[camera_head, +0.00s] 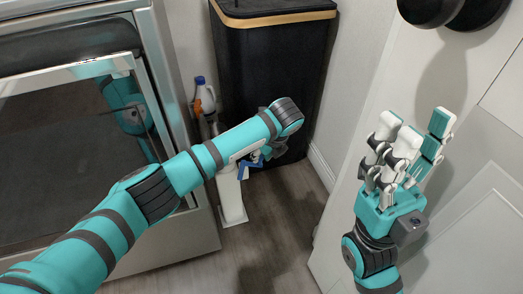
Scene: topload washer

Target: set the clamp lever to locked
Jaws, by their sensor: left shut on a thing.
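A white upright stand (231,197) rises from the floor in front of the black cabinet, with a small blue part (243,169) at its top that looks like the clamp lever. My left gripper (257,157) is at this blue part and shut on it. My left forearm and wrist cover much of the spot, so the lever's exact position cannot be told. My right gripper (412,142) is open and empty, fingers pointing up, in front of the white door at the right, well apart from the stand.
A steel-framed washer (190,215) with a dark front fills the left. A black cabinet (270,75) with a wooden rim stands at the back. A white bottle with a blue cap (203,93) stands between them. A white panelled door (460,230) is at the right. Wood floor (275,240) is clear in the middle.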

